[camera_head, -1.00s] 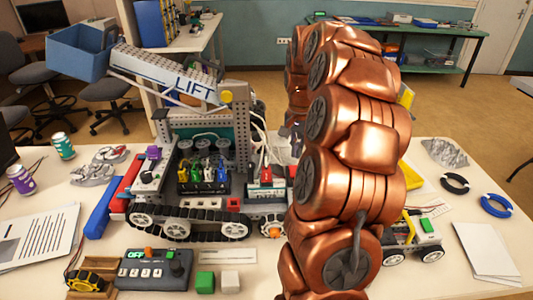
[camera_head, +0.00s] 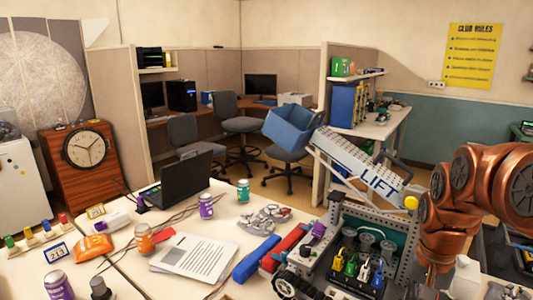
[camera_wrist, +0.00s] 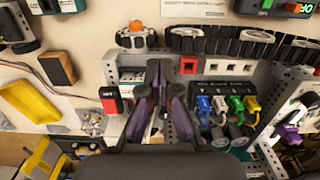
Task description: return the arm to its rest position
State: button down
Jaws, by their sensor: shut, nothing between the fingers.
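My copper-coloured arm (camera_head: 470,200) is bent at the right edge of the head view, beside the lift robot (camera_head: 345,225). Its end is out of sight there. In the wrist view my gripper (camera_wrist: 157,75) has its dark fingers together, with nothing between them. The fingers show over the lift robot's frame, between a red part (camera_wrist: 110,100) and the black block with coloured plugs (camera_wrist: 222,100). I cannot tell how high above it they are.
Office chairs (camera_head: 240,120) stand behind.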

jog(key=s+a+f+n, duration=0.1)
jog(key=s+a+n, duration=0.2)
jog(key=s+a, duration=0.3)
jog(key=s+a+f+n+g+p, duration=0.1)
jog(key=s+a+n, duration=0.3)
jog(key=s, duration=0.9)
jog(key=a, duration=0.3)
jog(key=shift+a+f, duration=0.2)
jog(key=shift+f, duration=0.2)
